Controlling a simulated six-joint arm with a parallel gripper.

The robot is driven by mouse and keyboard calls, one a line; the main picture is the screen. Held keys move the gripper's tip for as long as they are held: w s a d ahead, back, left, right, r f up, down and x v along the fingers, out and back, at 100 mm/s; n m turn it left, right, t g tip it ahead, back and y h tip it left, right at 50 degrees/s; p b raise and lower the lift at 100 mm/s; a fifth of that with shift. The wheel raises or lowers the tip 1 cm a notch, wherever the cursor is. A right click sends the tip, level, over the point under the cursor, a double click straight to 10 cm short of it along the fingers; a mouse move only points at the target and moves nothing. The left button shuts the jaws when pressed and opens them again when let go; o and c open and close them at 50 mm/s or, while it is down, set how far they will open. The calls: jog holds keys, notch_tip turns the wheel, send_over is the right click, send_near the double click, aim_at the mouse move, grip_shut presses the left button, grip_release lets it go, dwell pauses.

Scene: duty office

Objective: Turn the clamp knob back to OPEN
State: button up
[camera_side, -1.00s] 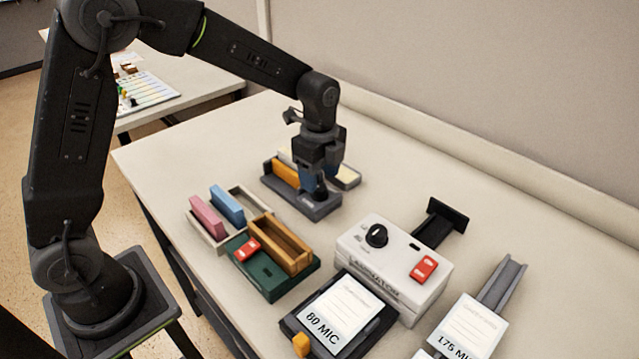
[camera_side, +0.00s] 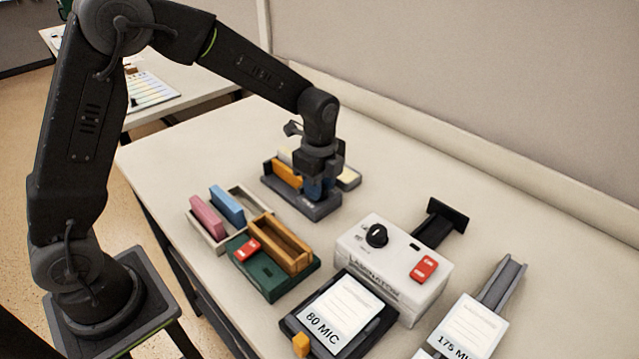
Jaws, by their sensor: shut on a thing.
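A dark grey clamp base (camera_side: 309,208) stands on the table at the back, with an orange block (camera_side: 287,174) at its left. My gripper (camera_side: 318,190) points down over the right part of this base. Its jaws are low, close to the base, and shut on the clamp knob. The knob is almost wholly hidden between the jaws, so which way it points cannot be read.
A white laminator (camera_side: 350,246) with a black dial (camera_side: 377,235) and a red switch (camera_side: 424,268) stands at right front. A green base (camera_side: 268,281) bears a wooden holder (camera_side: 281,243). A tray (camera_side: 200,232) holds pink and blue blocks. Bare table lies behind.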

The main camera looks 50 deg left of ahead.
jog(key=shift+c, duration=0.7)
jog(key=shift+n, duration=1.7)
jog(key=o, duration=0.9)
jog(key=shift+m, duration=0.3)
